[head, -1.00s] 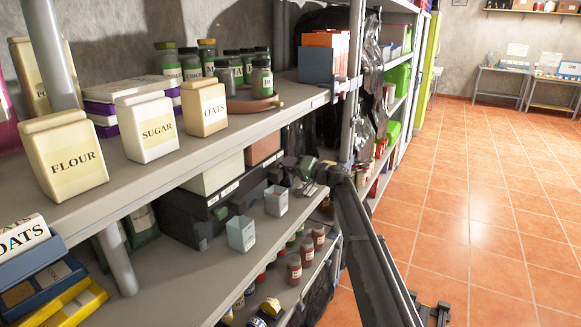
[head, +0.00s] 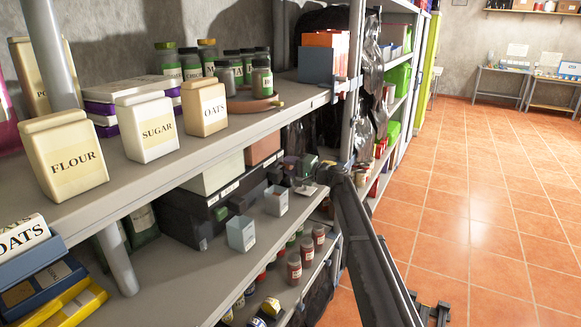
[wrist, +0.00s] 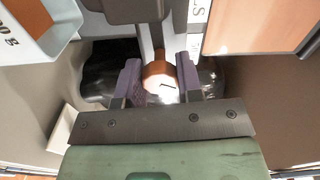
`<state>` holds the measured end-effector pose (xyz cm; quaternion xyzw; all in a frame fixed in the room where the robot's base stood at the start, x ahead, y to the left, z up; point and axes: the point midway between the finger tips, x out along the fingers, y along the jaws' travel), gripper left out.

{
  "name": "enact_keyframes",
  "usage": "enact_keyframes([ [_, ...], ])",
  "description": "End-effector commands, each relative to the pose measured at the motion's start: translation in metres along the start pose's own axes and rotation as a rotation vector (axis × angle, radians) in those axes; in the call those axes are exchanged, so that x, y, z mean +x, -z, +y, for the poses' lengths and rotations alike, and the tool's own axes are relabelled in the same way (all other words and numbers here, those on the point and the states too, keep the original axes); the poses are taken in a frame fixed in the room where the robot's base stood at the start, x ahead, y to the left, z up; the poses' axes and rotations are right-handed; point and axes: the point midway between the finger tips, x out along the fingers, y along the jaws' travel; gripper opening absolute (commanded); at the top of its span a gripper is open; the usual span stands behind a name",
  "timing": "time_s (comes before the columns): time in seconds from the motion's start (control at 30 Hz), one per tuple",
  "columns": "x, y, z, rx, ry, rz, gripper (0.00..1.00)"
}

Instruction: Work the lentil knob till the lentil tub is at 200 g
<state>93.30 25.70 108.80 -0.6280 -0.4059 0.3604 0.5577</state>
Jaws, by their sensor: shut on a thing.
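My gripper (wrist: 160,84) has its two purple fingers on either side of a round orange-brown knob (wrist: 157,70) in the wrist view. It is shut on the knob, whose bright face bears a short dark mark. Part of a pale tub (wrist: 52,14) shows at upper left, its label ending in "0 g". In the head view my gripper (head: 300,178) is at the far end of the lower shelf, small and partly hidden by my arm. Two pale blue tubs (head: 241,233) (head: 276,201) stand on that shelf. I cannot read which one is for lentils, nor any level inside.
The upper shelf (head: 200,150) holds flour, sugar and oats canisters and several jars above the arm. Dark boxes (head: 190,220) stand behind the tubs, and red-brown jars (head: 294,268) stand below. The tiled floor (head: 470,220) to the right is open.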

Motion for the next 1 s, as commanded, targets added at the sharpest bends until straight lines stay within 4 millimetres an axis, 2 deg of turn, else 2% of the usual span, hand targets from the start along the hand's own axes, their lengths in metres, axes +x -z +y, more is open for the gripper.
enact_keyframes([
  [1.0,-0.0003,-0.0006,0.0005,0.922,-0.001,-0.001,0.1],
])
